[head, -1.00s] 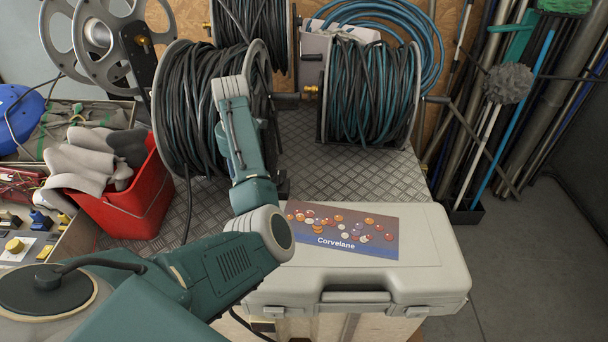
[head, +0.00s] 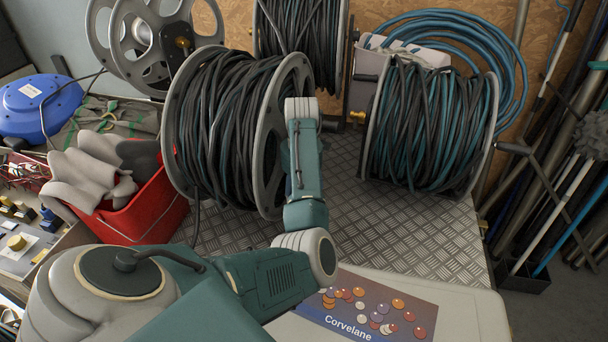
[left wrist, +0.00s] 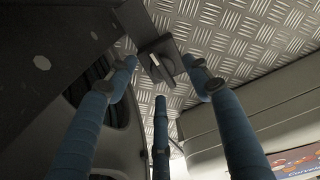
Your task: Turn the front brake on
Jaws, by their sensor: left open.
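A dark knob with a pale lever (left wrist: 160,64), which looks like the brake, sits on a dark bracket in the left wrist view. My left gripper (left wrist: 160,75) is open, its blue fingers spread around the knob with nothing clearly held. Whether any finger touches the knob I cannot tell. The front hose reel (head: 225,125), with grey flanges and black and dark-green hose, stands left of centre in the head view. My left arm reaches past its right flange and hides the brake and my left gripper there. My right gripper is not in view.
A pale case with a Corvelane label (head: 375,308) lies in front on the patterned metal top (head: 410,235). A second reel (head: 430,130) stands right, and more reels stand behind. A red bin (head: 145,212) holding gloves stands left. Poles lean at far right.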

